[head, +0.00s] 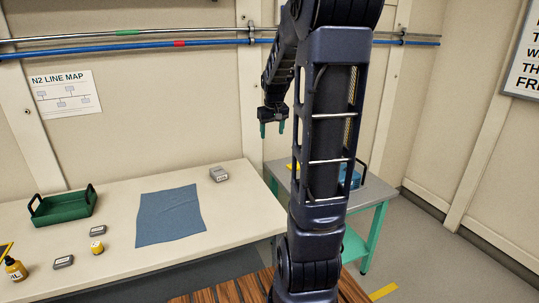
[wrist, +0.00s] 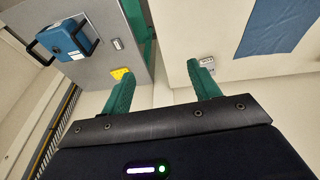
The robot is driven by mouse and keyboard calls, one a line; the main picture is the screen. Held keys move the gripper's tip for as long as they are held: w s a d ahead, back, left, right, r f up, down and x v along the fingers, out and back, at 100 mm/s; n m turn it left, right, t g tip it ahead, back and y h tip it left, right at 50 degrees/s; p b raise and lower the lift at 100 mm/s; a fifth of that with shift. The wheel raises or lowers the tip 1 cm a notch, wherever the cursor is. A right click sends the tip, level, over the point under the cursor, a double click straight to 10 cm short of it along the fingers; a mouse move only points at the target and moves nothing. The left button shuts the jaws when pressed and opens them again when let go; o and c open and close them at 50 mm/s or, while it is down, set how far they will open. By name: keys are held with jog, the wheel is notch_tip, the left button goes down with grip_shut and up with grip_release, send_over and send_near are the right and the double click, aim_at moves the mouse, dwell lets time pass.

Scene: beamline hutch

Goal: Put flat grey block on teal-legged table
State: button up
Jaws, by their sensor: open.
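A grey block (head: 219,174) with a pale label lies at the back right of the white bench; it also shows in the wrist view (wrist: 208,64), beside my right fingertip. Two flatter grey blocks, one (head: 97,230) and another (head: 63,262), lie at the bench's left; I cannot tell for sure which is the task's block. The teal-legged table (head: 376,238) stands right of the bench, partly hidden by my arm; its grey top shows in the wrist view (wrist: 95,68). My gripper (head: 271,129) is open and empty, raised above the gap between bench and table.
On the teal-legged table are a blue case (wrist: 68,40) with black handles, a yellow piece (wrist: 122,73) and a small grey item (wrist: 117,43). The bench (head: 120,272) holds a green tray (head: 63,208), blue cloth (head: 170,215), yellow block (head: 97,247) and bottle (head: 15,270).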

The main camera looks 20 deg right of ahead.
jog(key=s+a+r, duration=0.1)
jog(key=s+a, duration=0.4)
jog(key=s, duration=0.7)
jog(key=s+a+r+t, duration=0.1)
jog(key=s+a, duration=0.5)
jog(key=s, duration=0.7)
jog(key=shift+a+r+t+y, duration=0.3)
jog(key=shift+r+y, duration=0.1)
jog(key=shift+r, duration=0.25)
